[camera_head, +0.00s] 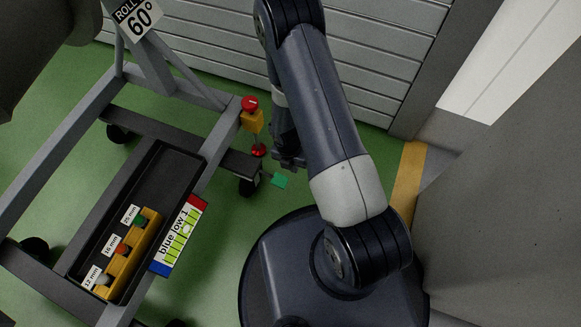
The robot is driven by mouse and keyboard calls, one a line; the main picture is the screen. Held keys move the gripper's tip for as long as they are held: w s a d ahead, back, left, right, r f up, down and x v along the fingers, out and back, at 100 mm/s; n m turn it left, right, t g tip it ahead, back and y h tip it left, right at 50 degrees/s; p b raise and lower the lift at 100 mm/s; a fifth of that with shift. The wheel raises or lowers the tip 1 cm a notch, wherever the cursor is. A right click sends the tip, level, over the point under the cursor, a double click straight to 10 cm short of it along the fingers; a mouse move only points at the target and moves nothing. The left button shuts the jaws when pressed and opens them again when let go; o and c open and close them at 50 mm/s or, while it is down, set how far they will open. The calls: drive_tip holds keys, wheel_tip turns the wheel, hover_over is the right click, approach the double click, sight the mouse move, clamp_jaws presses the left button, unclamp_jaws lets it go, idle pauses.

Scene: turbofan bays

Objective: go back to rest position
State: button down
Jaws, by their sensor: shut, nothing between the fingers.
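My gripper (289,160) is in the camera_head view near the middle, at the end of my dark arm. It hangs just right of the cart's corner, close to the red knob and a small green piece. It is shut and nothing shows between its fingers. My arm reaches up from my round base and folds back down behind its near link, which hides part of the wrist.
A grey cart frame (66,135) on casters fills the left, with a black tray (165,175) holding a yellow socket block (128,254). A red button on a yellow box (251,112) sits at its corner. A grey wall (505,200) stands close on the right.

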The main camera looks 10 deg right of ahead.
drive_tip(key=shift+r, duration=0.25)
